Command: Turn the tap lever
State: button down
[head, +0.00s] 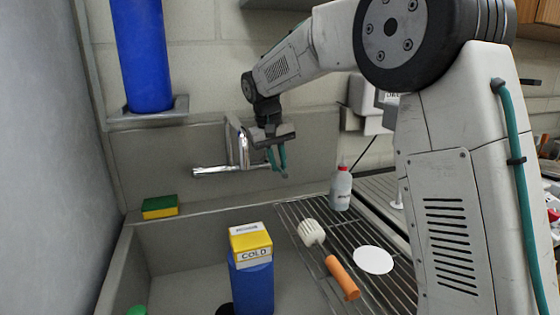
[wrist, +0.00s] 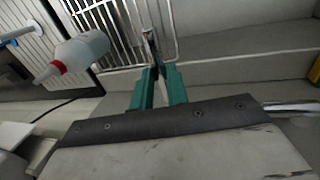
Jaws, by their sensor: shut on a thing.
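The chrome tap (head: 238,145) is mounted on the back wall above the sink, with a bar (head: 222,170) reaching left. My gripper (head: 283,170) is at the right end of the tap, its teal fingers pointing down. In the wrist view, my gripper (wrist: 158,78) is closed around a narrow metal piece, the tap lever (wrist: 152,48), which sticks out past the fingertips. Part of the lever is hidden between the fingers. Another chrome part of the tap (wrist: 290,107) shows at the right of the wrist view.
Below is the sink (head: 190,255), with a yellow COLD box (head: 250,243) on a blue container (head: 253,288). A sponge (head: 160,207) lies on the left ledge. A bottle (head: 341,188), a brush (head: 342,277) and a white disc (head: 373,260) are around the wire rack (head: 290,225).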

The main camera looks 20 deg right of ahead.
jog(key=c, duration=1.4)
grip_release()
jog(key=shift+o, duration=0.2)
notch_tip(320, 180, up, 8)
jog(key=a, duration=0.1)
jog(key=shift+a+f, duration=0.15)
jog(key=shift+a, duration=0.2)
jog(key=s+d+f, duration=0.2)
jog(key=s+f, duration=0.1)
jog(key=s, duration=1)
jog(key=s+d+f+t+y, duration=0.1)
jog(key=s+f, duration=0.2)
jog(key=s, duration=1.1)
jog(key=s+d+f+y, duration=0.1)
jog(key=s+d+f, duration=0.1)
jog(key=s, duration=1.2)
jog(key=shift+d+f, duration=0.3)
jog(key=shift+f, duration=0.5)
